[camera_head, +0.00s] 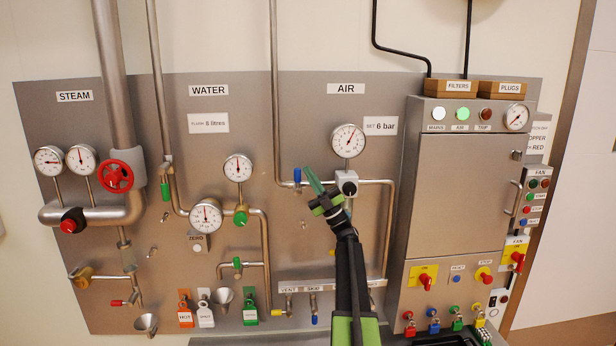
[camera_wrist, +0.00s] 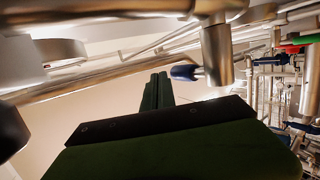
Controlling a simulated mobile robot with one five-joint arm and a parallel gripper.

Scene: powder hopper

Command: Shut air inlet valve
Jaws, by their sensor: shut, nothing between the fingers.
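The AIR section has a pipe (camera_head: 275,110) that comes down and turns right. A small blue valve handle (camera_head: 297,176) stands upright on this pipe near the bend, and I take it to be the air inlet valve. My gripper (camera_head: 310,173) has its green fingers closed together with nothing between them. The fingertips appear just right of the blue handle; I cannot tell whether they touch it. In the wrist view the shut fingers (camera_wrist: 158,88) point up, with a blue handle (camera_wrist: 185,72) close to their right beside a metal fitting (camera_wrist: 217,55).
My arm hides part of the lower AIR panel. A steel cabinet (camera_head: 460,190) stands at the right. The WATER piping (camera_head: 238,210) is at the left.

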